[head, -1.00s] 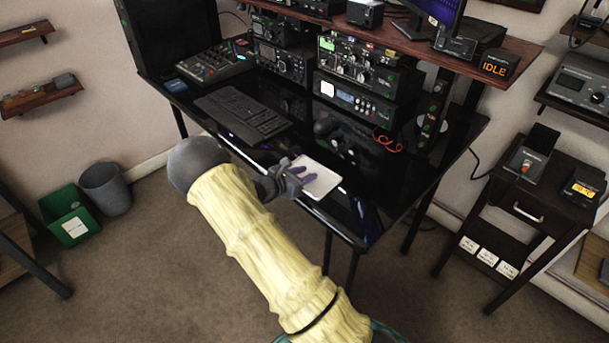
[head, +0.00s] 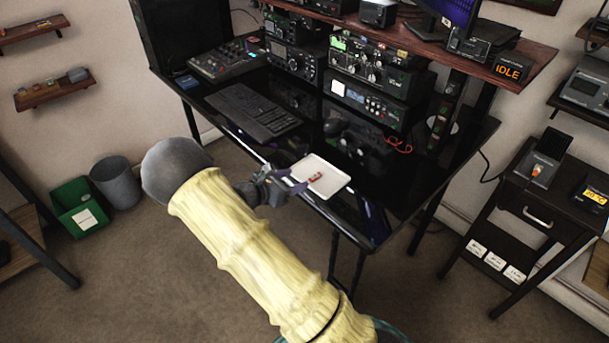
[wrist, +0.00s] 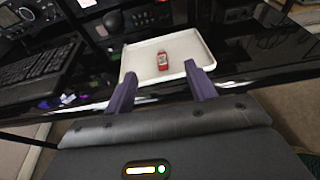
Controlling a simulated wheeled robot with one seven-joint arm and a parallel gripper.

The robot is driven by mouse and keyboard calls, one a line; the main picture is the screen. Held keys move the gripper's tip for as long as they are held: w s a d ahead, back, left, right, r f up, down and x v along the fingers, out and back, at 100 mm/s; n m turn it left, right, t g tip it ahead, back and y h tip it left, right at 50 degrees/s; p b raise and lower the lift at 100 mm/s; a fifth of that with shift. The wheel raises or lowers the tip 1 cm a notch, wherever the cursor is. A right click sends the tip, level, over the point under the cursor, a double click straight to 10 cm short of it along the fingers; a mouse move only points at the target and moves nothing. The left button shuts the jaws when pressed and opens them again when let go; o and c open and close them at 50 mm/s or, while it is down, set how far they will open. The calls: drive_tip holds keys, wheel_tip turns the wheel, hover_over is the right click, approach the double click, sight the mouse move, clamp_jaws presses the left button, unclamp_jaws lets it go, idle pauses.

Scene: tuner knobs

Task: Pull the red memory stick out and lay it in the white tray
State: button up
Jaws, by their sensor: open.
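The red memory stick (head: 316,177) lies in the white tray (head: 333,186) on the black desk. In the wrist view the stick (wrist: 162,61) lies on the tray floor, inside the rim of the tray (wrist: 196,54). My gripper (head: 299,184) is at the tray's near left edge in the head view. In the wrist view my gripper (wrist: 163,85) has its two purple fingers apart, with nothing between them. The stick lies beyond the fingertips, clear of them.
A keyboard (head: 252,110) lies left of the tray on the desk. Stacked radio units (head: 372,95) stand behind, with a red cable (head: 399,146) beside them. A dark drawer cabinet (head: 540,200) stands at the right. The floor in front is clear.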

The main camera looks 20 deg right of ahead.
drive_tip(key=v, duration=0.8)
drive_tip(key=shift+a, duration=0.25)
drive_tip(key=shift+s+r, duration=0.1)
drive_tip(key=shift+r, duration=0.1)
wheel_tip(320, 180, up, 7)
drive_tip(key=p, duration=0.6)
drive_tip(key=shift+p, duration=0.4)
idle(0.3)
drive_tip(key=shift+f, duration=0.15)
drive_tip(key=s+d+r+m+g+y+p, duration=0.2)
drive_tip(key=s+m+g+y, duration=0.15)
drive_tip(key=s+m, duration=0.2)
drive_tip(key=s+d+r+m+g+y+p, duration=0.25)
drive_tip(key=s+m+y, duration=0.2)
drive_tip(key=s, duration=0.25)
drive_tip(key=s+a+r+m+t+y+p, duration=0.1)
drive_tip(key=s+a+r+m+y+p, duration=0.1)
drive_tip(key=s+r+m+y, duration=0.1)
drive_tip(key=s+a+r+m+t+y+p, duration=0.2)
drive_tip(key=s+r+m, duration=0.3)
drive_tip(key=r+m, duration=0.3)
drive_tip(key=shift+m+t+y, duration=0.3)
drive_tip(key=shift+m+y, duration=0.1)
drive_tip(key=shift+m, duration=0.1)
